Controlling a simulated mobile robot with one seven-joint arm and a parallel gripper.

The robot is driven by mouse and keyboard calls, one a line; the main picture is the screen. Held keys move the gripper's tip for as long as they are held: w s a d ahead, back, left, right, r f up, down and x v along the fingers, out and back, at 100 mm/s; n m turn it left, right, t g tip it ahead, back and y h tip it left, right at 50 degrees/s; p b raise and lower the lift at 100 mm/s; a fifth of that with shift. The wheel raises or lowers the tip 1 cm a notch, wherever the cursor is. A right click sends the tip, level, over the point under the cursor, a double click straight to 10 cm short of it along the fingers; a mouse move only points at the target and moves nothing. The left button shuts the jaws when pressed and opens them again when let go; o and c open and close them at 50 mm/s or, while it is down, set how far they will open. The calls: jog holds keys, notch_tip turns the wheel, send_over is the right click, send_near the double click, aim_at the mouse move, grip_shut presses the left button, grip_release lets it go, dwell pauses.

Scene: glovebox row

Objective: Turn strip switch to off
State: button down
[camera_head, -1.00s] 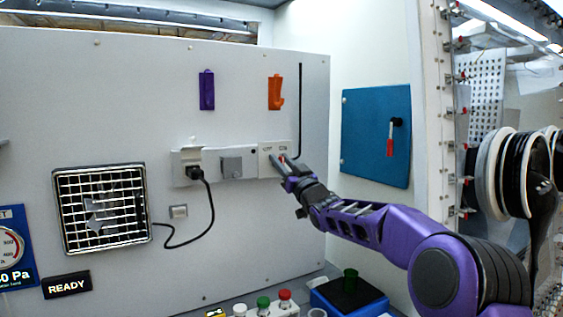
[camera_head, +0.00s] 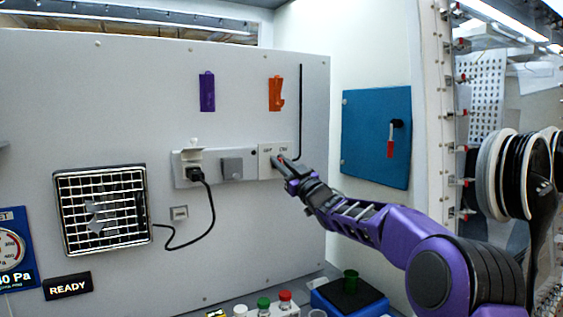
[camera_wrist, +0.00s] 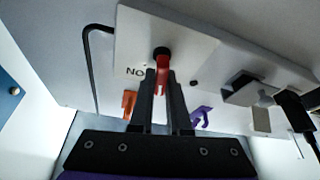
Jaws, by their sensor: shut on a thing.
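The strip switch is a small red lever (camera_wrist: 162,66) on a dark round pivot, set in a white plate (camera_wrist: 150,40). In the head view this plate (camera_head: 266,165) is the right end of the wall strip, with two labels above; the lever is mostly hidden by my fingers on the right-label side. My gripper (camera_head: 284,166) reaches in from the right. In the wrist view its fingers (camera_wrist: 163,80) are shut on the red lever, one on each side.
The strip also holds a black plug (camera_head: 195,174) with a hanging cord and a grey square cover (camera_head: 232,169). Above are a purple hook (camera_head: 207,92), an orange hook (camera_head: 276,93) and a thin black rod (camera_head: 300,105). A blue door (camera_head: 375,138) stands to the right.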

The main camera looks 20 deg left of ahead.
jog(key=shift+s+a+n+g+y+p, duration=0.15)
jog(key=shift+n+g+p, duration=0.3)
jog(key=shift+n, duration=0.65)
jog(key=shift+w+d+n+g+y+p, duration=0.15)
jog(key=shift+n+g, duration=0.5)
jog(key=shift+n, duration=0.45)
jog(key=shift+s+a+f+n, duration=0.1)
jog(key=shift+s+n, duration=0.05)
jog(key=shift+n, duration=0.15)
jog(key=c, duration=0.9)
grip_release()
jog(key=b+v, duration=0.3)
jog(key=v, duration=1.4)
jog(key=shift+d+f, duration=0.1)
jog(key=shift+d, duration=0.1)
jog(key=shift+a, duration=0.1)
